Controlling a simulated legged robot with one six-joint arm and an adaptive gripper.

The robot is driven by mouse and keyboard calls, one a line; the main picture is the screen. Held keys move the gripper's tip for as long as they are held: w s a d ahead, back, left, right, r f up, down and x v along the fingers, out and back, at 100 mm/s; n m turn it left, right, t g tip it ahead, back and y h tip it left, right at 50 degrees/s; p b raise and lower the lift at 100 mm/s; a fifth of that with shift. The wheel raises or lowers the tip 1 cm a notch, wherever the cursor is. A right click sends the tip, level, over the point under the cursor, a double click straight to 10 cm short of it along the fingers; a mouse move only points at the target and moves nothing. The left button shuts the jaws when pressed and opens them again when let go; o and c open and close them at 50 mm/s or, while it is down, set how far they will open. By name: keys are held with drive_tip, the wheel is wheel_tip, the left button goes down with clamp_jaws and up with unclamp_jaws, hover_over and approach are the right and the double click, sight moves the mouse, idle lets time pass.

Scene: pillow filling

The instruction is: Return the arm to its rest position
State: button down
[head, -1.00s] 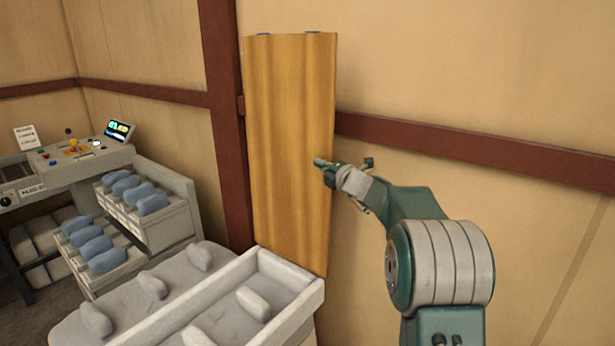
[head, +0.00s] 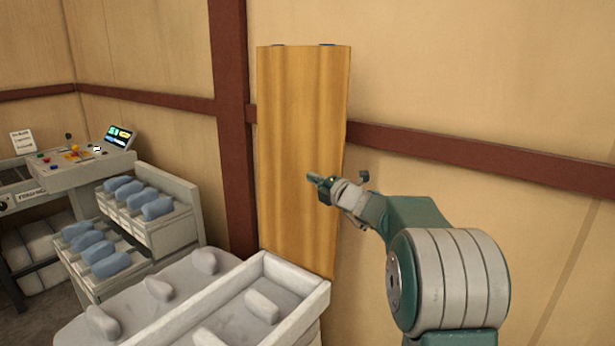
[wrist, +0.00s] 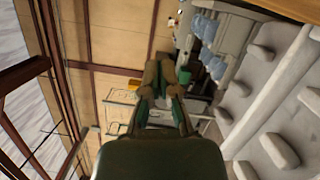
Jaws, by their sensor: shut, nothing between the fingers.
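My arm (head: 445,275) stands at the right of the head view, bent, with its forearm reaching left. My gripper (head: 312,178) is small at its end, in front of the wooden panel (head: 290,150) as seen from the head. In the wrist view my gripper (wrist: 166,68) is seen from behind, its fingers together and empty. It is clear of the trays and touches nothing that I can see.
A pale tray (head: 310,300) with grey padded lumps stands in front of the panel. Racks of blue pillows (head: 150,208) and a control console (head: 80,170) with a lit screen are at the left.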

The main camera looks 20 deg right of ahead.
drive_tip(key=s+d, duration=0.5)
drive_tip(key=s+a+f+n+g, duration=0.2)
drive_tip(key=s+a+n+g, duration=0.3)
drive_tip(key=s+a+n, duration=0.55)
drive_tip(key=s+a+f+n+g, duration=0.2)
drive_tip(key=s+a+n+g, duration=0.45)
drive_tip(key=s+n, duration=0.65)
drive_tip(key=s+d+f+n+h, duration=0.1)
drive_tip(key=s+f+n+h, duration=0.2)
drive_tip(key=s+n, duration=0.5)
drive_tip(key=s+d+f+n+h, duration=0.2)
drive_tip(key=s+f+n+h, duration=0.2)
drive_tip(key=s+n, duration=0.4)
drive_tip(key=n, duration=0.7)
drive_tip(key=shift+s+f, duration=0.15)
drive_tip(key=shift+d, duration=0.1)
